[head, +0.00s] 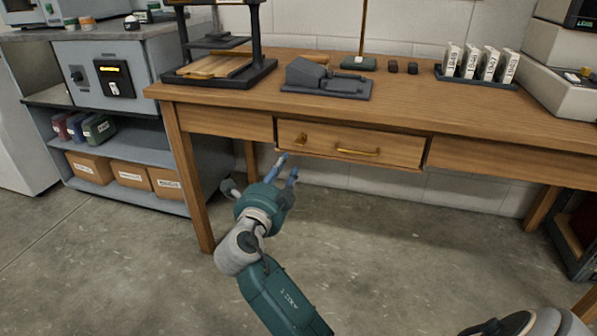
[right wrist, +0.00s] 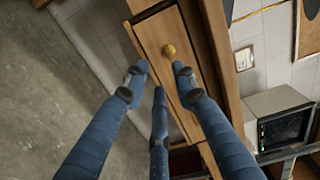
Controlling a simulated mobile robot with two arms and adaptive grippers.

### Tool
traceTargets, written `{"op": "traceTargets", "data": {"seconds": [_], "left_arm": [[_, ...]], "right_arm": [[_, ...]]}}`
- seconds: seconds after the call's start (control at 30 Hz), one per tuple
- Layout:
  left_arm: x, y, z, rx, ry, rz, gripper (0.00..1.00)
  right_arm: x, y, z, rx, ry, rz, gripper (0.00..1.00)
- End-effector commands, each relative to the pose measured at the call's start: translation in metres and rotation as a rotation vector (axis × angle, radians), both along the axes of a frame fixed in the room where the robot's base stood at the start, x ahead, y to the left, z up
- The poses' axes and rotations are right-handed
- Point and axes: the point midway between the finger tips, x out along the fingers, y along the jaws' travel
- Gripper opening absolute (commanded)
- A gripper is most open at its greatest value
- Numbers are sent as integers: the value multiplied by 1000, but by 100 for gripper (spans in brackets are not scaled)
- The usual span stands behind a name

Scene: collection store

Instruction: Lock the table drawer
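The wooden table (head: 440,105) has one drawer (head: 395,147) in its front, with a brass bar handle (head: 357,151) and a small brass lock piece (head: 301,139) left of it. The drawer front sits about level with the table front, with dark gaps at its ends; I cannot tell if it is fully shut. My right gripper (head: 287,168) is just below and in front of the drawer's left end. In the right wrist view its blue fingers (right wrist: 160,70) are spread and empty, with the round brass piece (right wrist: 168,50) beyond their tips, apart from them. My left gripper is not visible.
On the tabletop are a dark grey device (head: 325,80), a black frame stand (head: 218,75) and a rack of white labelled holders (head: 478,68). A grey shelf unit (head: 130,135) with boxes stands left. The floor before the table is clear.

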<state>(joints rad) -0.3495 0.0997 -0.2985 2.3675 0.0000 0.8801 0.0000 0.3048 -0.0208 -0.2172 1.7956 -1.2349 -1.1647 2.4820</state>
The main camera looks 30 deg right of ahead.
Motion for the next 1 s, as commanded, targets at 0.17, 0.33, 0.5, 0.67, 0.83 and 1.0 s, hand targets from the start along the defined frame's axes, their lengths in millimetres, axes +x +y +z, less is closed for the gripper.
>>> {"op": "traceTargets", "data": {"seconds": [0.17, 0.33, 0.5, 0.67, 0.83, 1.0], "left_arm": [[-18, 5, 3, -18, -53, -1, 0], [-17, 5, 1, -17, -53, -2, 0], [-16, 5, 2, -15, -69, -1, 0], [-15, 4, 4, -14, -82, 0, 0], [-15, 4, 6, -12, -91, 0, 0], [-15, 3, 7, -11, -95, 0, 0]], "right_arm": [[-3, -8, 9, 27, -73, -27, 27], [12, -28, 9, 25, -72, -29, 27], [35, -53, 9, 23, -69, -27, 27], [52, -72, 8, 25, -68, -26, 27], [62, -83, 8, 27, -68, -24, 27], [65, -86, 8, 27, -67, -23, 27]]}}
